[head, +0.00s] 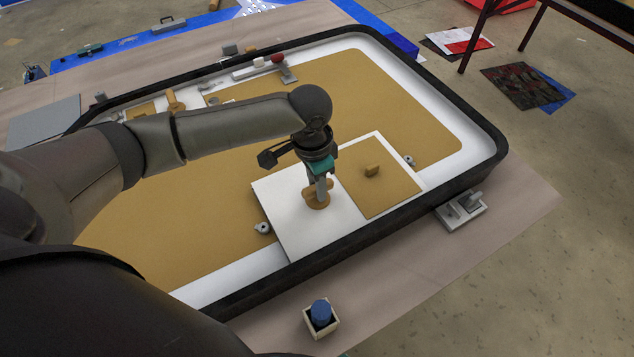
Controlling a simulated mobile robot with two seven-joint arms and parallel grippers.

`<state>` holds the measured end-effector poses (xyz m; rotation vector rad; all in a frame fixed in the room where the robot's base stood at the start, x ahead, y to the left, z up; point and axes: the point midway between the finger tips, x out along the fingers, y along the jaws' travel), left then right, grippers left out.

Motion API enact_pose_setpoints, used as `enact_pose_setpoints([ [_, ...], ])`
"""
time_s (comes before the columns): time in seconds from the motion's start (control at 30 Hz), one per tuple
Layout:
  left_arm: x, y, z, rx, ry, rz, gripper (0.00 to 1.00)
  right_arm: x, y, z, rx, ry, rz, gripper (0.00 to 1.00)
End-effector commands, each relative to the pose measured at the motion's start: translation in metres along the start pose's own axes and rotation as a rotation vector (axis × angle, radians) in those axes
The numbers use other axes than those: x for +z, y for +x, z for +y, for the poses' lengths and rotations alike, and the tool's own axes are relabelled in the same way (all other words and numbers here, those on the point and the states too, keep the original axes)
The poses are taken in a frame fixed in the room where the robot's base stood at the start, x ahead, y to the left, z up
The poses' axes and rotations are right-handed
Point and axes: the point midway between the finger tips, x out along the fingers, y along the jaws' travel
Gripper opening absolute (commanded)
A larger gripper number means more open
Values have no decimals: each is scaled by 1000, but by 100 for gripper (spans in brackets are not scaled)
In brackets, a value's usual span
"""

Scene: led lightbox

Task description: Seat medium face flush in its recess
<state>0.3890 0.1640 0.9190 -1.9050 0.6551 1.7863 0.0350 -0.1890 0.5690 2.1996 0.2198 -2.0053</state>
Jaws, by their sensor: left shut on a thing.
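My left gripper (318,188) points down over a white board (285,225) and is shut on a tan knobbed piece (317,203) with a rounded base. The fingers partly cover this piece. Whether it lies flat on the board or just above it, I cannot tell. A tan square face (387,195) with its own small knob (372,170) lies on the board's right part. No label shows which piece is the medium face, and the recess edges are too small to make out. My right gripper is not in view.
The black-rimmed lightbox (385,226) surrounds the board. Small metal fittings (263,228) sit beside the board. A grey clamp-like block (461,207) and a small box with a blue knob (320,315) stand outside the near rim.

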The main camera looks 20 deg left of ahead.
Motion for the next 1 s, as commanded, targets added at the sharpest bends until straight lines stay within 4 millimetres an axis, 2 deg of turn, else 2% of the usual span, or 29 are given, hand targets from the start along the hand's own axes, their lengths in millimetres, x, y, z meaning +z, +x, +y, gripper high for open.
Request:
enact_pose_setpoints([
  [0.87, 0, 20, 0, 0, 0, 3, 0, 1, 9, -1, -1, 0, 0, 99],
  [0.9, 0, 21, 0, 0, 0, 3, 31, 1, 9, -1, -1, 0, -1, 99],
  [1.0, 0, 20, 0, 0, 0, 3, 42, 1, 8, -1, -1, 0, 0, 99],
])
